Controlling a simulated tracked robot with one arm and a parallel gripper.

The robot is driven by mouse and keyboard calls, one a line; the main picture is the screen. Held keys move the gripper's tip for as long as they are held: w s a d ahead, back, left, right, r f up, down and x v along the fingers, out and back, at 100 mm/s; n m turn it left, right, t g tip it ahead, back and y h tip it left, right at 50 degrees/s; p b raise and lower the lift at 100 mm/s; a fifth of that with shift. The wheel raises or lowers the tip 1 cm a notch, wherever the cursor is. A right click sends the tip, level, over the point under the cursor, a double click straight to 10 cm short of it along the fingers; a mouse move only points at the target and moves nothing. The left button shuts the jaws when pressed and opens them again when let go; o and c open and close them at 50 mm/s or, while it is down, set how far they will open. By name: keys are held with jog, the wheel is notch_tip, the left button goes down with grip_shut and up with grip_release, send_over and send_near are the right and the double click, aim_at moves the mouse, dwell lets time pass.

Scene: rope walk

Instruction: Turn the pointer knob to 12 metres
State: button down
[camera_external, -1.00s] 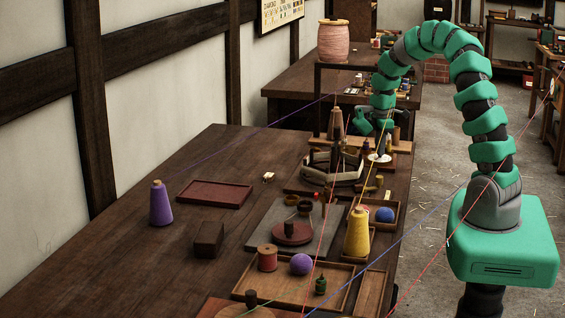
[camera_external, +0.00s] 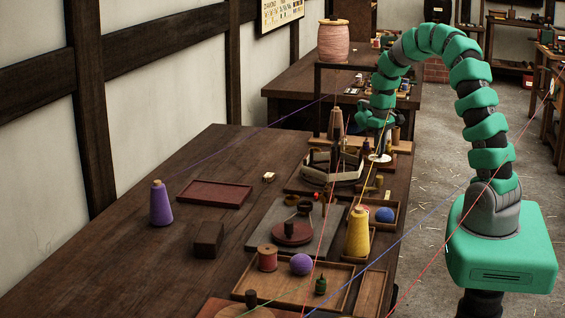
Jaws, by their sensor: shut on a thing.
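My gripper (camera_external: 381,148) points down at the back right of the near table, over a small pale round dial (camera_external: 379,158). Its jaws are shut on the pointer knob at the dial. The knob is small and mostly hidden by the fingers. The pointer's direction and the dial's markings are too small to read from here.
A dark ring-shaped wooden frame (camera_external: 318,174) and upright cones stand left of the dial. A yellow cone (camera_external: 358,232), a blue ball (camera_external: 384,215) and a tray (camera_external: 284,290) lie nearer. Coloured threads cross in front. The table's left part (camera_external: 110,268) is mostly clear.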

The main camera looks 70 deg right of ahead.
jog(key=m, duration=0.4)
jog(key=shift+m, duration=0.3)
jog(key=m, duration=0.3)
jog(key=shift+m, duration=0.4)
jog(key=m, duration=0.4)
jog(key=shift+s, duration=0.1)
jog(key=m+p, duration=0.1)
jog(key=m, duration=0.3)
jog(key=m+p, duration=0.1)
jog(key=m, duration=0.2)
jog(key=shift+r+m, duration=0.1)
jog(key=shift+m, duration=0.3)
jog(key=m+p, duration=0.2)
jog(key=m, duration=0.2)
jog(key=shift+s+p, duration=0.1)
jog(key=shift+p, duration=0.2)
jog(key=m+p, duration=0.2)
jog(key=m, duration=0.2)
jog(key=shift+m, duration=0.4)
jog(key=shift+m+p, duration=1.15)
jog(key=shift+m, duration=0.75)
